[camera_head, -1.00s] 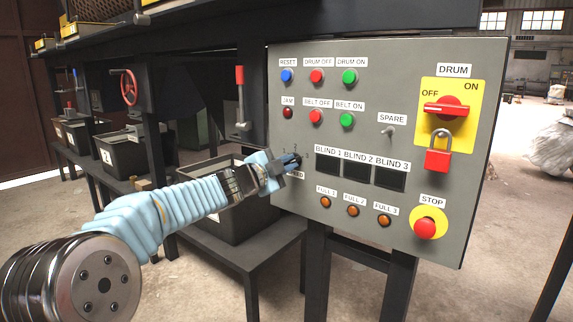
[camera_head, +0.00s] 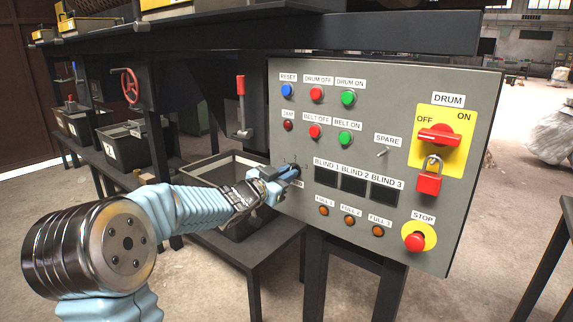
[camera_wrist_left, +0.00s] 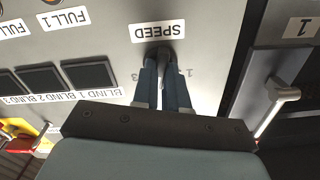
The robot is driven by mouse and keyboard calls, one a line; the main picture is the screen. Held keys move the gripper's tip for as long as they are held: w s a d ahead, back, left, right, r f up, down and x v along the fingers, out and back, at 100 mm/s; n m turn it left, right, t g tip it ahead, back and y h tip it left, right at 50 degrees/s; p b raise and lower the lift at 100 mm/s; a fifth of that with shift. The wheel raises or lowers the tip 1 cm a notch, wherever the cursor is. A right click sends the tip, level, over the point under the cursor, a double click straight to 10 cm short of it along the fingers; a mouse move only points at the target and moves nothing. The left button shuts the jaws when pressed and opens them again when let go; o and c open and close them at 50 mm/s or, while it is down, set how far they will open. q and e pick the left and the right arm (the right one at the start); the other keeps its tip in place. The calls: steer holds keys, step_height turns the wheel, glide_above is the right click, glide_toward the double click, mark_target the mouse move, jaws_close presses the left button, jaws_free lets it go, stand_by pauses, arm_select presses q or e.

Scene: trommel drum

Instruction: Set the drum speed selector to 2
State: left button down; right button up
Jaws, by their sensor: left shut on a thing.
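The drum speed selector (camera_wrist_left: 163,53) is a dark knob on the grey control panel (camera_head: 440,80), beside a SPEED label (camera_wrist_left: 157,31) that reads upside down in the left wrist view. My left gripper (camera_head: 288,174) is at the knob on the panel's left side, and its blue fingers (camera_wrist_left: 164,75) are shut on it in the left wrist view. The fingers hide most of the knob. A faint 1 shows beside it, but I cannot tell where the pointer stands. My right gripper is not in view.
The panel also carries a red STOP button (camera_head: 414,242), a padlock (camera_head: 429,177) under the red DRUM switch (camera_head: 439,135), and several coloured buttons. A dark bin (camera_head: 213,168) stands behind my left gripper. A red-handled lever (camera_head: 242,103) hangs left of the panel.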

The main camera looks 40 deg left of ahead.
arm_select(q)
steer(key=shift+n+p, duration=1)
steer(key=shift+n, duration=0.5)
steer(key=shift+f, duration=0.1)
steer(key=c, duration=1.2)
jaws_free()
steer(key=shift+o, duration=0.2)
steer(key=s, duration=1.3)
steer(key=shift+s+a, duration=0.25)
steer(key=shift+s, duration=0.15)
